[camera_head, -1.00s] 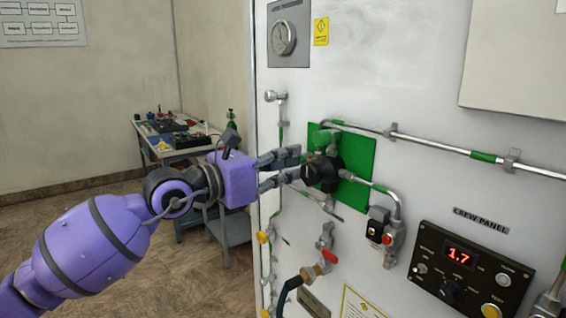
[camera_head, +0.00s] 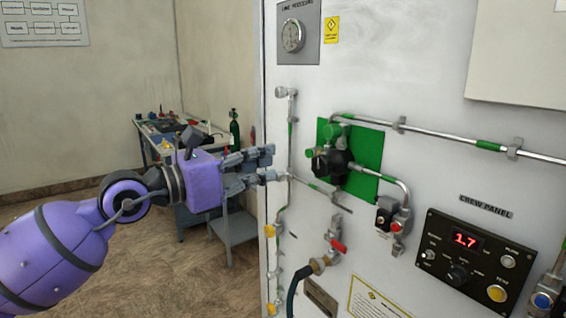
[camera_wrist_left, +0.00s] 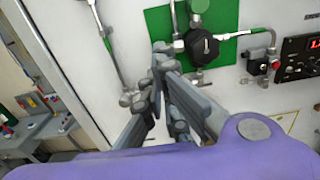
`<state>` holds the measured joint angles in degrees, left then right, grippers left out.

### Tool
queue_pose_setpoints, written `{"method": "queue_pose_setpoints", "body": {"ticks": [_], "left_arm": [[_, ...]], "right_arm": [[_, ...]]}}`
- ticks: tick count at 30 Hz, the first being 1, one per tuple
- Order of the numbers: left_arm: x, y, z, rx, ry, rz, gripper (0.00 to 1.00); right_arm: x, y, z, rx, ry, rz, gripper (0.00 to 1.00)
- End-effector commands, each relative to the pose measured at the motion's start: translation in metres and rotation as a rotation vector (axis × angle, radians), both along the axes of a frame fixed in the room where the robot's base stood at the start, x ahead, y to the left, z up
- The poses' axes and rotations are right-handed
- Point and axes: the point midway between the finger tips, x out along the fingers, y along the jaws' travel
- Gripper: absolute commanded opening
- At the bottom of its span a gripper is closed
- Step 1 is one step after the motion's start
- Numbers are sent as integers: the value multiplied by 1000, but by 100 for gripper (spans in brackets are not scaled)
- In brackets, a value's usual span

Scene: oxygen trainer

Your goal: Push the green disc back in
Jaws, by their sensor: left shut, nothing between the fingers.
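A black regulator (camera_head: 333,163) with a green cylindrical part on top is mounted on a green square plate (camera_head: 367,158) on the white panel. A small green disc (camera_head: 309,153) shows at the regulator's left side; how far it stands out I cannot tell. My left gripper (camera_head: 272,163) is shut and empty, to the left of the regulator and apart from it, with its fingers pointing right. In the left wrist view the regulator (camera_wrist_left: 202,46) is beyond the fingers, and a fingertip lies close to its left edge in the picture. My right gripper is not in view.
Metal pipes (camera_head: 450,137) run across the panel, with a valve with a red handle (camera_head: 338,247) and hose below the regulator. A crew panel (camera_head: 468,262) reading 1.7 is at lower right. A cluttered workbench (camera_head: 165,150) stands behind my left arm.

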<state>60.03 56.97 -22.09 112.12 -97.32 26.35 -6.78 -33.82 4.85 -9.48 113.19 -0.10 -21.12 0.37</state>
Motion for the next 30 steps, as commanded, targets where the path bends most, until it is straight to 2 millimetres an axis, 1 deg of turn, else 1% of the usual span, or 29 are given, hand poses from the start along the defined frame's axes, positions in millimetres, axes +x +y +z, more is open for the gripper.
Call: {"method": "queue_pose_setpoints", "body": {"ticks": [1,3,6,9,13,23,26,29,30], "left_arm": [[-6,10,-8,5,6,1,0],[-13,21,-8,3,6,1,0],[-21,34,-6,2,6,1,0],[-27,42,-5,2,5,1,0],[-31,46,-3,1,2,-1,0],[-31,47,-1,-4,2,0,0],[-32,46,11,-68,14,-8,0],[-35,46,29,-200,66,-36,0],[-36,46,38,-275,100,-52,0]], "right_arm": [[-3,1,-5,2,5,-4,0],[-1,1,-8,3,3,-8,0],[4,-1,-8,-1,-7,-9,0],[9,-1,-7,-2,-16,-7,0],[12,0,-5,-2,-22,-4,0],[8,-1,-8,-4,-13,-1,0],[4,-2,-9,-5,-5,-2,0],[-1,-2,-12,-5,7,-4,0],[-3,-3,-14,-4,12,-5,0]]}}
